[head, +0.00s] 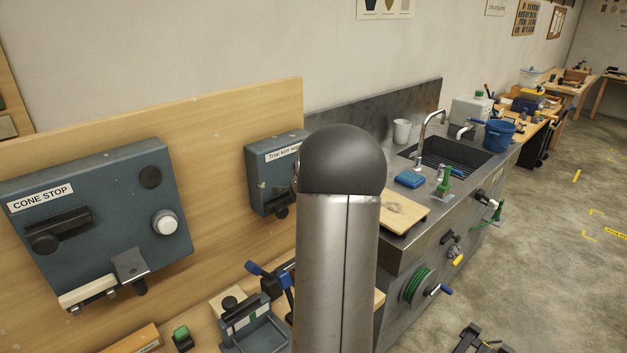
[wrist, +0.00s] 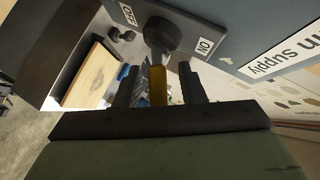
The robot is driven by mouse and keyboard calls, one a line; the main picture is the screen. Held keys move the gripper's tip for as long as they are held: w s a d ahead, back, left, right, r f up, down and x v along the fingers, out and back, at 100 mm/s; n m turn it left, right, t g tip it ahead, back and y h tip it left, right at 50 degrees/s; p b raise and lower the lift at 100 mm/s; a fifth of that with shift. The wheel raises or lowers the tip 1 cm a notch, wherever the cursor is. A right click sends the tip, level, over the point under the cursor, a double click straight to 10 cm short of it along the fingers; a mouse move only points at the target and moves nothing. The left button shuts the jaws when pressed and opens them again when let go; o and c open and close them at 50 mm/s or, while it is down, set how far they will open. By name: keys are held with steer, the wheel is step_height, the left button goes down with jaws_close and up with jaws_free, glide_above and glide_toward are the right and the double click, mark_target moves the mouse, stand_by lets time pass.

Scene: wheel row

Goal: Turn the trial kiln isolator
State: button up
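The trial kiln isolator is a blue-grey box (head: 262,172) on the wooden wall board in the head view, its label partly cut off by my arm. In the wrist view its face (wrist: 245,25) shows the end of a supply label, an OFF label (wrist: 128,13), an ON label (wrist: 205,47) and a dark round knob (wrist: 168,34). My gripper (wrist: 158,86) is open just in front of the knob. A yellow bar (wrist: 157,86) shows between the fingers with a gap on each side. My gripper is hidden in the head view.
The CONE STOP panel (head: 95,220) is at the left on the same board. A steel sink bench (head: 405,250) stands right of my arm, with a wooden board (head: 402,210) and a blue bucket (head: 499,134). A bench below the isolator holds tools. Open floor lies at right.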

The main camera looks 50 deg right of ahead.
steer(key=b+v, duration=0.2)
steer(key=v, duration=1.5)
steer(key=shift+b, duration=0.4)
steer(key=shift+w+d, duration=0.1)
steer(key=w+a+f+n+t+y, duration=0.1)
steer(key=w+a+f+n+y, duration=0.2)
steer(key=a, duration=0.5)
steer(key=a+f+n+y, duration=0.1)
steer(key=a+n+y, duration=0.2)
steer(key=a+n, duration=0.35)
steer(key=w+a+f+n+t+y, duration=0.1)
steer(key=w+a+f+n+y, duration=0.15)
steer(key=a, duration=0.65)
steer(key=s+a+f+n+g+y, duration=0.1)
steer(key=s+a+f+n+g, duration=0.2)
steer(key=s+a+n, duration=0.3)
steer(key=s+a+f+n+g+y, duration=0.2)
steer(key=s+a+f+n+g, duration=0.2)
steer(key=s+a+n, duration=0.3)
steer(key=s+a+g, duration=0.1)
steer(key=s+a, duration=0.2)
steer(key=s, duration=0.1)
steer(key=shift+s+a, duration=0.25)
steer(key=shift+s, duration=0.15)
steer(key=shift+r, duration=0.1)
